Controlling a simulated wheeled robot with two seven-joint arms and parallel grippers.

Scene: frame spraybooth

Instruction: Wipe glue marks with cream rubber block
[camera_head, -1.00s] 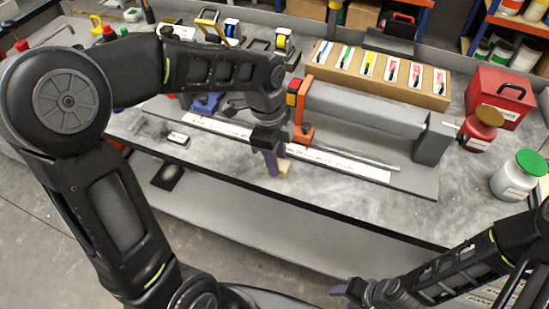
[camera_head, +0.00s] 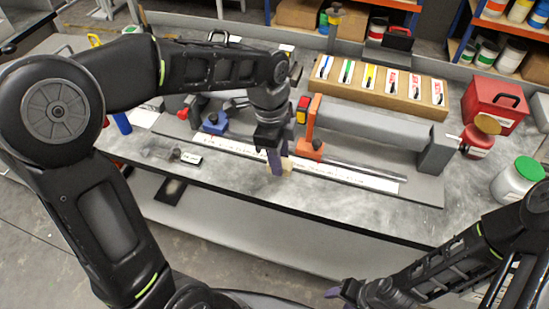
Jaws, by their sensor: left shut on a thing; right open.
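My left gripper (camera_head: 275,162) points down over the front of the bench, shut on the cream rubber block (camera_head: 287,165). Only part of the block shows beside the purple fingertips. It is at or just above the bench top; I cannot tell whether it touches. A white strip with markings (camera_head: 355,179) runs just behind it along the grey base. I cannot make out glue marks. My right gripper (camera_head: 336,293) is low at the front, clear of the bench, open and empty.
An orange clamp (camera_head: 311,140) and a long grey bar (camera_head: 375,120) stand behind the block. A blue piece (camera_head: 214,122) sits left of them. A white jar with green lid (camera_head: 517,180) and a red box (camera_head: 495,105) stand at right.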

